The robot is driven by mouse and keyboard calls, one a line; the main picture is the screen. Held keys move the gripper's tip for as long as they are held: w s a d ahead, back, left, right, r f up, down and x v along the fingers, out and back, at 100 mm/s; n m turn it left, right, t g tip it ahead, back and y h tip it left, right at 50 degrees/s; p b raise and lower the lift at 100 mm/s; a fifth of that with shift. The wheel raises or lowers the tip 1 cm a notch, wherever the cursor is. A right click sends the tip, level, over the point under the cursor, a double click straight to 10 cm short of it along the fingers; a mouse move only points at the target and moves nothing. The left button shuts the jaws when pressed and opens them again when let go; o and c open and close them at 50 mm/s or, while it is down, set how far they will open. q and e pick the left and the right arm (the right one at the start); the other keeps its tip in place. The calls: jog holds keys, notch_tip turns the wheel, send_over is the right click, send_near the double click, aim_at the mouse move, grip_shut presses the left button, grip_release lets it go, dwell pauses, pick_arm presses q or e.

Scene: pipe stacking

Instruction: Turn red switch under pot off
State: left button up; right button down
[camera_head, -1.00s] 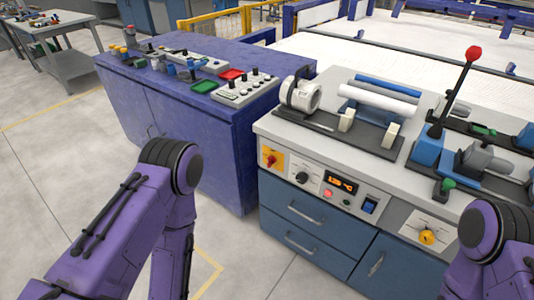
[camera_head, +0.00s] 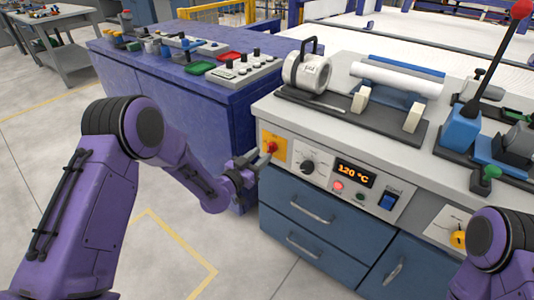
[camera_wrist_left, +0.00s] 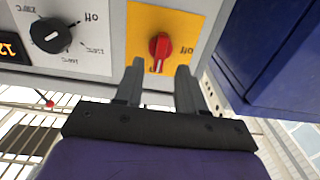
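The red switch (camera_head: 271,147) sits on a yellow plate (camera_head: 266,138) at the left end of the workbench's front panel, below the white pot (camera_head: 307,72). In the left wrist view, which is upside down, the red switch (camera_wrist_left: 160,46) has an "off" label beside it. A pale mark on the knob faces the gripper. My left gripper (camera_wrist_left: 160,68) is open, its two fingers apart with the knob between and just beyond their tips. In the head view, the left gripper (camera_head: 257,159) is just in front of the panel. My right gripper is out of view; only its arm shows.
Drawers (camera_head: 312,210) lie below. A purple cabinet (camera_head: 215,125) stands close on the left.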

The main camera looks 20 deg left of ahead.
aim_at(268, 150)
pick_arm(q)
jog(key=x, duration=0.4)
jog(key=shift+f, duration=0.1)
jog(key=c, duration=0.7)
jog(key=shift+o, duration=0.2)
